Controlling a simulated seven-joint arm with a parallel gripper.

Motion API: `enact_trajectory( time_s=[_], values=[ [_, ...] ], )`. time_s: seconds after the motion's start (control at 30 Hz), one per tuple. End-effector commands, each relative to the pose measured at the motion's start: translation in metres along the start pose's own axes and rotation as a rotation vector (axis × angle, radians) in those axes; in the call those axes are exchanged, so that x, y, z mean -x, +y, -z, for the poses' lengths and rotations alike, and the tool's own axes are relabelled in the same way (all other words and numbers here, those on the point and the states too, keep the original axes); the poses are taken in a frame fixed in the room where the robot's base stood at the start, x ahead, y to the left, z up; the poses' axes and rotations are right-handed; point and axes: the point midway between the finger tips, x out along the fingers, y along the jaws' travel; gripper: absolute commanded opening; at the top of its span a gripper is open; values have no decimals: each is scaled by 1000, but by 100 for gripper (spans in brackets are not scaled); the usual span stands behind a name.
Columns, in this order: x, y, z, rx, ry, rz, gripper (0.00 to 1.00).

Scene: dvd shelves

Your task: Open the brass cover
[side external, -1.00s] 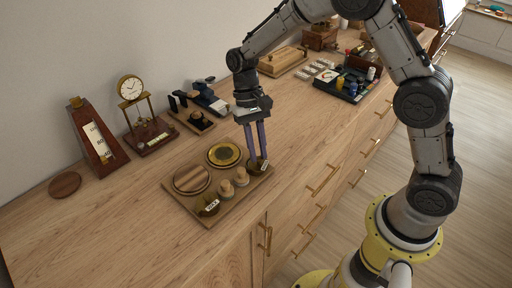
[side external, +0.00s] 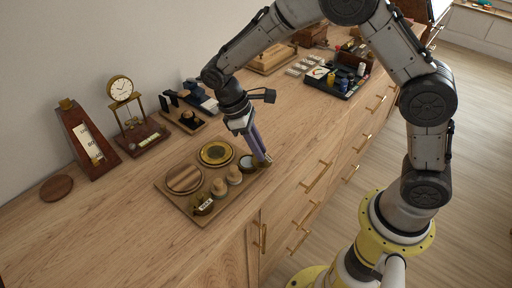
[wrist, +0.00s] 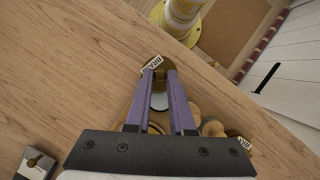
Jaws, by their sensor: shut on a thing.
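My gripper (side external: 265,160) has its purple fingers tilted over the right end of a wooden tray (side external: 222,207). It is shut on the brass cover (wrist: 152,72), a small round lid with a white label. The label's lettering is only partly legible. The cover stands tipped up at the tray's edge. Beside it a pale round opening with a dark rim (side external: 247,161) is exposed. In the wrist view, this pale round (wrist: 158,101) shows between the fingers. The fingers partly hide the cover in the side view.
The tray also holds a wooden disc (side external: 184,179), a black-and-gold disc (side external: 216,153), two wooden knobs (side external: 219,187) and another labelled round cover (side external: 203,205). A clock (side external: 120,90) and a wedge-shaped wooden instrument (side external: 87,140) stand behind.

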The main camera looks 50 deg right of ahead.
Motion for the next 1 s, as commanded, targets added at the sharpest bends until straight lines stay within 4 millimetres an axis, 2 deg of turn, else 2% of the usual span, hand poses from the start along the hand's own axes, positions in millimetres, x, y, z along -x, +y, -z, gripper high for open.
enact_trajectory(
  time_s=[1.0],
  values=[
    [-5, 18, -11, 866, 3, -360, 0]
  ],
)
